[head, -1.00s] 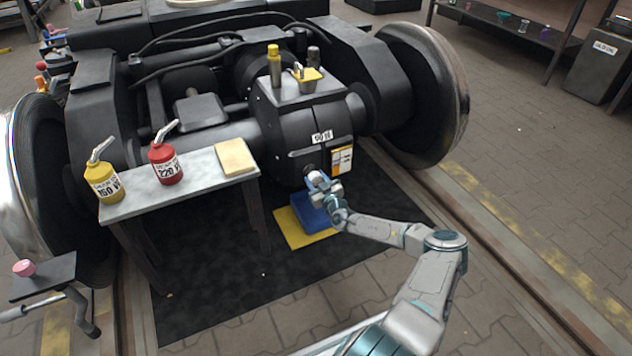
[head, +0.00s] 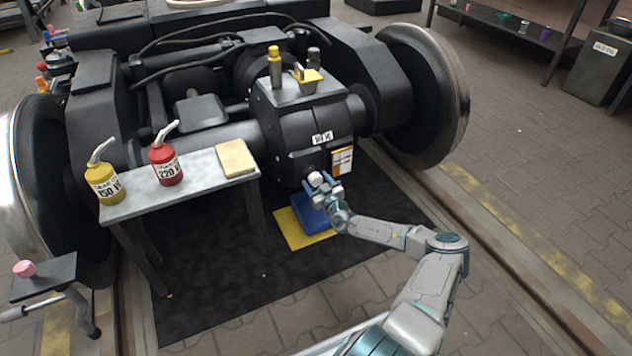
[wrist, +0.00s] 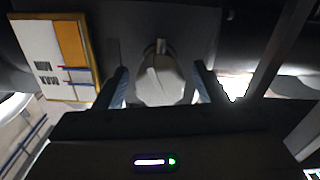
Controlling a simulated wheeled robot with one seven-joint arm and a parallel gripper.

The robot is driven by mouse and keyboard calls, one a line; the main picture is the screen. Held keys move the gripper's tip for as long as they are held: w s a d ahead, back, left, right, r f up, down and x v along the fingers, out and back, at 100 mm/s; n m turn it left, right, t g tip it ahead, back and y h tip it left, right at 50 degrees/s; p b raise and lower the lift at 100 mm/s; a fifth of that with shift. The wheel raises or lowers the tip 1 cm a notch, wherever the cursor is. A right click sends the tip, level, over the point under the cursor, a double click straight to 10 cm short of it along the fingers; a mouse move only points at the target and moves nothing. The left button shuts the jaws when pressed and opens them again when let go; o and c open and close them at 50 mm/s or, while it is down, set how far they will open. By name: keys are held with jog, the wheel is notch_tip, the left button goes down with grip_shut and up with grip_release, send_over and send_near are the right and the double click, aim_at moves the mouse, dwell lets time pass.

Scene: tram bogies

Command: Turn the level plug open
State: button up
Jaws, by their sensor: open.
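The level plug (wrist: 160,82) is a pale grey, rounded piece with a raised ridge, on the lower front of the dark gearbox (head: 312,130). In the head view it shows as a small whitish knob (head: 315,178). My gripper (head: 324,187) is at the plug, with its blue fingers open. In the wrist view, my gripper (wrist: 160,88) has one finger on each side of the plug, with a narrow gap visible on both sides. The plug's lower part is hidden by my gripper body in that view.
A yellow-and-white label card (head: 341,161) is beside the plug. A blue tray (head: 312,214) on a yellow mat (head: 294,232) lies below. A small table (head: 200,186) with a yellow oil can (head: 103,183) and a red oil can (head: 166,164) stands left.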

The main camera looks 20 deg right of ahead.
jog(key=s+p, duration=0.4)
jog(key=s, duration=0.9)
jog(key=shift+s+d+p, duration=0.2)
jog(key=shift+p, duration=0.1)
